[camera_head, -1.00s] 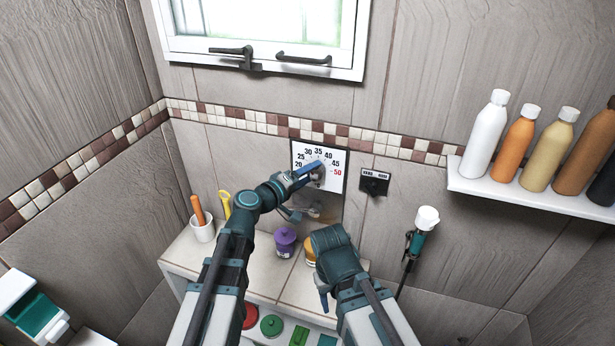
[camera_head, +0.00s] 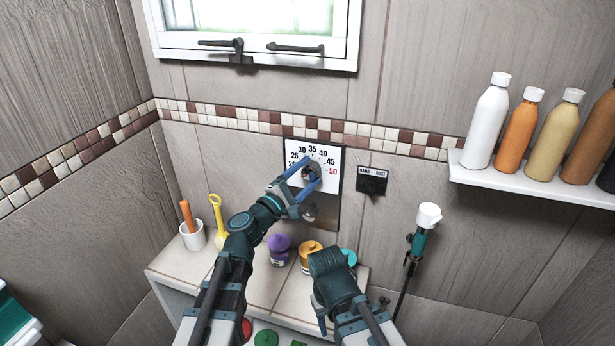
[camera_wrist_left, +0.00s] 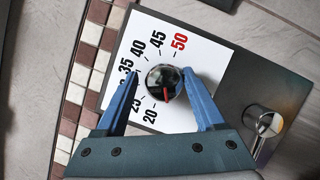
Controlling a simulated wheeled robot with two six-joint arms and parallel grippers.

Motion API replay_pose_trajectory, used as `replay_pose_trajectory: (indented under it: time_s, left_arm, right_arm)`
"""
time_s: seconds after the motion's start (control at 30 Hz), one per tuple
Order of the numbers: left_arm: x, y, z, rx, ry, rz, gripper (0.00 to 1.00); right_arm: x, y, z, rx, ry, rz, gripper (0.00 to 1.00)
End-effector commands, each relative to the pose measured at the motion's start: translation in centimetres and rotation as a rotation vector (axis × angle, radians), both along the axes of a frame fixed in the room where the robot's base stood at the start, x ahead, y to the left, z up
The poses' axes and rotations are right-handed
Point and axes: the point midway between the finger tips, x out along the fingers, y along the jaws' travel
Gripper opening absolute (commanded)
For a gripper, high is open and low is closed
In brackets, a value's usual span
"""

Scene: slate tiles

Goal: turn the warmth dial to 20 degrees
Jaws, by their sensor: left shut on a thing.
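The warmth dial is a white panel (camera_head: 296,150) on the wall, with black numbers and a red 50. Its round, shiny knob (camera_wrist_left: 165,82) carries a red pointer, seen in the left wrist view. The pointer aims down in that picture, close to the 20 mark and slightly right of it. My left gripper (camera_head: 311,172) is shut on the knob, one blue finger on each side, as the left wrist view also shows (camera_wrist_left: 160,78).
A metal spout (camera_wrist_left: 264,122) sits on the dark plate below the dial. A small dark box (camera_head: 372,181) is on the wall to the right. A ledge (camera_head: 180,262) below bears a cup (camera_head: 193,236) and jars. A bottle shelf (camera_head: 530,187) is at right.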

Motion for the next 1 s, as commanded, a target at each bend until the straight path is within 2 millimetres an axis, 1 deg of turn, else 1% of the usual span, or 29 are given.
replay_pose_trajectory:
  time_s: [0.03, 0.3, 0.8, 0.83, 0.9, 1.0]
  left_arm:
    - [0.33, 0.28, 0.1, -0.034, 0.008, 0.007, 0.15]
    - [0.37, 0.34, 0.19, -0.106, 0.032, 0.009, 0.16]
    - [0.38, 0.34, 0.3, -0.122, 0.036, 0.007, 0.18]
    - [0.38, 0.34, 0.3, -0.122, 0.036, 0.007, 0.75]
    - [0.35, 0.32, 0.28, -0.121, 0.035, 0.007, 0.88]
    - [0.29, 0.27, 0.23, -0.12, 0.035, 0.006, 0.89]
  right_arm:
    - [0.0, 0.0, -0.21, 0.0, 0.0, 0.0, 0.5]
    - [0.0, 0.01, -0.68, 0.0, 0.0, 0.0, 0.5]
    - [0.0, 0.0, -0.72, 0.0, 0.0, 0.0, 0.5]
    - [0.0, 0.0, -0.72, 0.0, 0.0, 0.0, 0.5]
    - [0.0, 0.0, -0.72, 0.0, 0.0, 0.0, 0.5]
    - [0.0, 0.0, -0.76, 0.0, 0.0, 0.0, 0.5]
